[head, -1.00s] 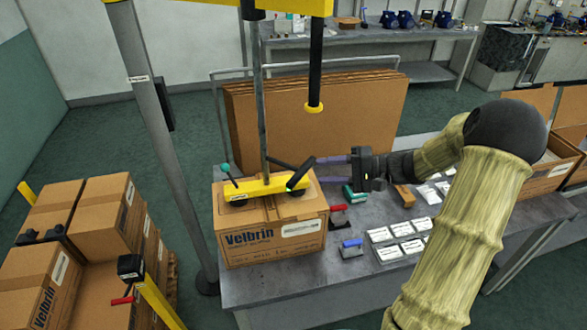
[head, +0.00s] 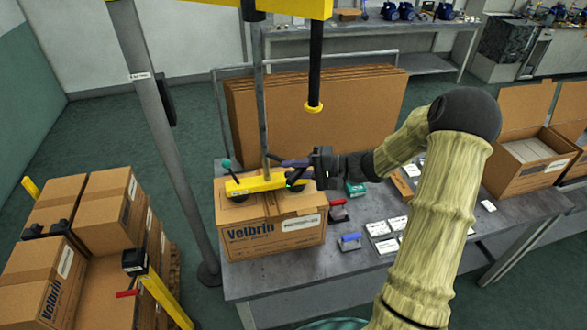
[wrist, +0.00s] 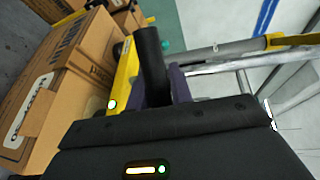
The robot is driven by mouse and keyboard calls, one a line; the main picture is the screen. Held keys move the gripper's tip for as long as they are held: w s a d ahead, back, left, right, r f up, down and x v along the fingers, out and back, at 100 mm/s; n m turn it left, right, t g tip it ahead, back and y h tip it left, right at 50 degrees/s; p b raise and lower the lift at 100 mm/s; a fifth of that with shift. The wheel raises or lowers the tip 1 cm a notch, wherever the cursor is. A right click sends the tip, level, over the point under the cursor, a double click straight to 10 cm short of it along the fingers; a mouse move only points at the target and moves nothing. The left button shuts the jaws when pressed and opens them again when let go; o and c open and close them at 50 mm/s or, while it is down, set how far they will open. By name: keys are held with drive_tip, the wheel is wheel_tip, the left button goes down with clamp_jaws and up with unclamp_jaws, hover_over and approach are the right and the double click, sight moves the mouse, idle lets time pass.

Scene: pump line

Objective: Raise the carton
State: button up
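The Velbrin carton (head: 272,236) sits on the grey table (head: 262,283), closed and taped. The yellow lifter head (head: 262,183) with dark suction cups rests on its top, hanging from a grey tube (head: 263,110). My gripper (head: 293,163) is at the lifter head's black handle, above the carton's right part. In the wrist view the black handle (wrist: 151,58) stands at my purple fingers (wrist: 180,86), with the yellow lifter head (wrist: 124,78) and the carton (wrist: 62,88) to the left. Whether the fingers are closed on the handle is not clear.
A grey post (head: 163,140) stands left of the table. Stacked cartons (head: 103,205) are at the left. Flat cardboard sheets (head: 315,115) stand behind. White packets (head: 385,235) and a blue-handled tool (head: 349,241) lie to the right. A black hanging rod (head: 314,60) is above.

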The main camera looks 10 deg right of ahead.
clamp_jaws()
wheel_tip(320, 180, up, 7)
drive_tip(key=p, duration=0.1)
drive_tip(key=o, duration=0.5)
unclamp_jaws()
drive_tip(key=shift+o, duration=0.2)
drive_tip(key=b+v, duration=0.4)
drive_tip(key=v, duration=1.3)
drive_tip(key=shift+d, duration=0.2)
